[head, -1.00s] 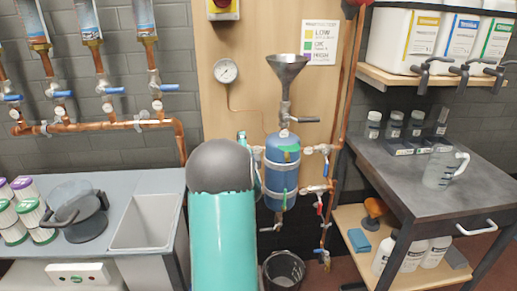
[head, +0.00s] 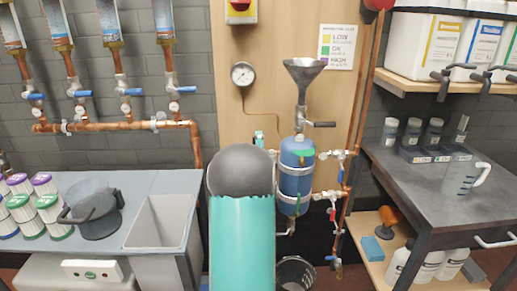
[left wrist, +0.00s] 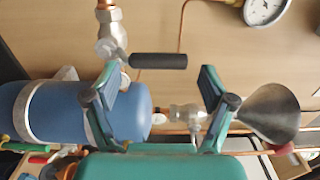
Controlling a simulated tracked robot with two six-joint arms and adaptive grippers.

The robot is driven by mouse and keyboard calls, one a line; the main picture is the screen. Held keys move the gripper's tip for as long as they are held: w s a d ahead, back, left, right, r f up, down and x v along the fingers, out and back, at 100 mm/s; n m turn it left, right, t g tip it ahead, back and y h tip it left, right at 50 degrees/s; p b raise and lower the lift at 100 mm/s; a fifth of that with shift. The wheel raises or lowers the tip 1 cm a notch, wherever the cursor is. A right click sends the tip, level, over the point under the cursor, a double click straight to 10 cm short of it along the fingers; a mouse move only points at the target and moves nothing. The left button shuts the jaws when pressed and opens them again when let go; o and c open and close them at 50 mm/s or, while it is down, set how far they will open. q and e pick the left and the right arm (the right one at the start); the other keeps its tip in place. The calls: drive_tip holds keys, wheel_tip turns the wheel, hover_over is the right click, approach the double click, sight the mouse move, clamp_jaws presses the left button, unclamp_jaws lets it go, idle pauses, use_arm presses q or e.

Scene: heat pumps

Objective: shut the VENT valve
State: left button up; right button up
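A blue vessel (head: 297,165) hangs on the wooden panel below a metal funnel (head: 303,75). A black lever (left wrist: 158,60) sits on a metal valve (left wrist: 118,56) left of the vessel; in the head view my arm hides it. My left gripper (left wrist: 163,76) is open, with its fingers either side of the lever and nothing held; a fingertip shows in the head view (head: 259,138). Another dark lever (head: 320,124) is under the funnel. A blue-handled valve (head: 341,177) and a red-handled valve (head: 332,212) are right of the vessel. I read no VENT label. My right gripper is out of view.
A gauge (head: 243,74) and a sign (head: 338,47) are on the panel. A copper pipe (head: 352,150) runs down its right side. A bucket (head: 295,273) stands below. A sink (head: 160,225) is left, a grey worktop (head: 425,190) right.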

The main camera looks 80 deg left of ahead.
use_arm(q)
drive_tip(key=shift+d, duration=0.1)
drive_tip(key=d, duration=1.2)
drive_tip(key=shift+s, duration=0.25)
drive_tip(key=shift+a, duration=0.1)
